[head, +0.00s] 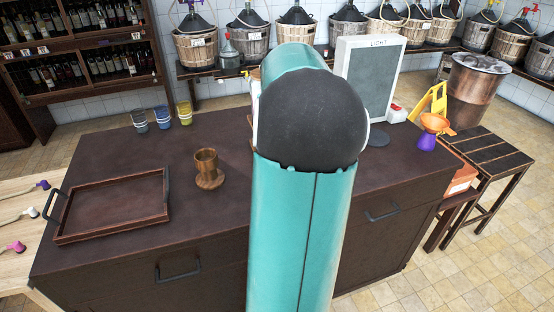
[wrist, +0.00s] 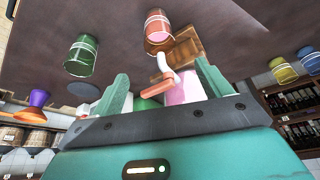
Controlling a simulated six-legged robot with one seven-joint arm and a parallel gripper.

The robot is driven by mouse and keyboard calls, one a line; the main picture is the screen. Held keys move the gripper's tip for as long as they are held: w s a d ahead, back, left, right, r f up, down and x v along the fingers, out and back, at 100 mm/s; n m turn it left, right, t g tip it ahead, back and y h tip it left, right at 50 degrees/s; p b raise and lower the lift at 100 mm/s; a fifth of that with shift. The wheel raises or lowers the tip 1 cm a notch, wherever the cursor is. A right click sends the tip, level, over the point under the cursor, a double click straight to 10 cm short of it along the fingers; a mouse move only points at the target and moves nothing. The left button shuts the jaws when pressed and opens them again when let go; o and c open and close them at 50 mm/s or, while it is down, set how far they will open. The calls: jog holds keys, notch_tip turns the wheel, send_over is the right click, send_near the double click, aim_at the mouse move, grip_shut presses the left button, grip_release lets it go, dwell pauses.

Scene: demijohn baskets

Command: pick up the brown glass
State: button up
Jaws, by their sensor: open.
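In the head view my gripper is hidden behind my arm.
On the dark counter (head: 110,150) are an empty brown tray (head: 110,227), several coloured glasses at the back left (head: 162,117), a screen (head: 370,80) and an orange-and-purple funnel (head: 430,130). The wrist view shows a green glass (wrist: 82,55) and a red one (wrist: 158,28).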

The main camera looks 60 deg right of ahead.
jog(key=x, duration=1.1)
jog(key=shift+s+a, duration=0.1)
jog(key=c, duration=1.5)
jog(key=shift+c, duration=0.2)
jog(key=shift+r, duration=0.25)
